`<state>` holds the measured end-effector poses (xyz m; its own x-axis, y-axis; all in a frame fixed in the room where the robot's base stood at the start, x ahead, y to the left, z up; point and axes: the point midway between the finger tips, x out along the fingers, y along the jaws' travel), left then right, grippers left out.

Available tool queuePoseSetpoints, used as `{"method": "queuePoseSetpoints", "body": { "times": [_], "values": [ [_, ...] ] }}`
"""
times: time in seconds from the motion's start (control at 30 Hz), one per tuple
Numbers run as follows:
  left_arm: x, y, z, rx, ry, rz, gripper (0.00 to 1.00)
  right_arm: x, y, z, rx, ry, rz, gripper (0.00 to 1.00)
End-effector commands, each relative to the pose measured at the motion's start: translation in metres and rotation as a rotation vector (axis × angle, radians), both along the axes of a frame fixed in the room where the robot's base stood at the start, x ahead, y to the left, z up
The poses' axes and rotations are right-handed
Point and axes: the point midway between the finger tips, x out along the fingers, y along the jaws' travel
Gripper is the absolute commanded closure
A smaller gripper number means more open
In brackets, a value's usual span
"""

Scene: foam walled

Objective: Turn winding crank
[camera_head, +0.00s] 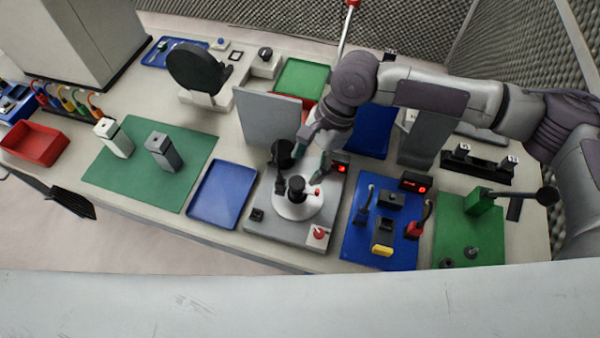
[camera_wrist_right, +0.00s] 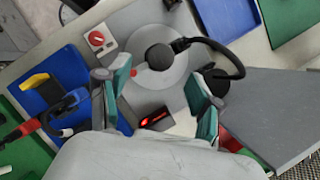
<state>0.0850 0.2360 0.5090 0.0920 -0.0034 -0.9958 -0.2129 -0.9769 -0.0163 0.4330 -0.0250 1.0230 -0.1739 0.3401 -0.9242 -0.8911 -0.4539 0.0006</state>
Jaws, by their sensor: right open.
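The winding crank stands on a grey base plate (camera_head: 262,228) in the middle of the table. It has a pale round disc (camera_wrist_right: 150,85), a black hub (camera_head: 296,186) and a curved black arm ending in a black handle knob (camera_head: 284,151). In the right wrist view the hub (camera_wrist_right: 158,57) lies ahead between the fingers, and the handle knob (camera_wrist_right: 217,82) is close beside the right-hand finger. My right gripper (camera_head: 308,158) is open and empty, above the rear of the disc. It also shows in the wrist view (camera_wrist_right: 158,88). I cannot tell whether a finger touches the handle. My left gripper is not in view.
A grey upright panel (camera_head: 265,118) stands just behind the crank. A red knob (camera_head: 319,232) and a red-lit display (camera_head: 340,165) sit on the base plate. A blue tray (camera_head: 222,193) lies left, and a blue board (camera_head: 360,250) with plugs lies right.

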Motion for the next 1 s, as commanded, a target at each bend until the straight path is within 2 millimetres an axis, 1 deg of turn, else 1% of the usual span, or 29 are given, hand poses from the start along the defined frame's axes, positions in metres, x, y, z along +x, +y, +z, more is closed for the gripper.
{"method": "queuePoseSetpoints", "body": {
  "times": [0.1, 0.3, 0.47, 0.67, 0.7, 0.87, 1.0],
  "values": [
    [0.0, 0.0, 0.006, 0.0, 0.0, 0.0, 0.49, -0.005, 0.008, -0.02, -0.001, 0.002, 0.001, 0.35],
    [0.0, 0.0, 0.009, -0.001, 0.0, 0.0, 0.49, -0.008, 0.016, -0.042, 0.0, 0.001, 0.0, 0.35],
    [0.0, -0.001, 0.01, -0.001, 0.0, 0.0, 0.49, -0.009, 0.018, -0.049, 0.001, 0.0, 0.0, 0.35],
    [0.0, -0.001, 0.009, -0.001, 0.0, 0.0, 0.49, -0.009, 0.018, -0.049, 0.0, 0.0, 0.0, 0.35],
    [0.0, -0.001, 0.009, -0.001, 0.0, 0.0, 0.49, -0.009, 0.018, -0.049, 0.0, 0.0, 0.0, 0.37],
    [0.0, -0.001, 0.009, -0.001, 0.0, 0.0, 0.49, -0.009, 0.018, -0.049, 0.0, 0.0, 0.0, 0.63],
    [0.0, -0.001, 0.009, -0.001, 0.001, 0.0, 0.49, -0.009, 0.018, -0.049, 0.0, 0.0, 0.0, 0.87]
  ]
}}
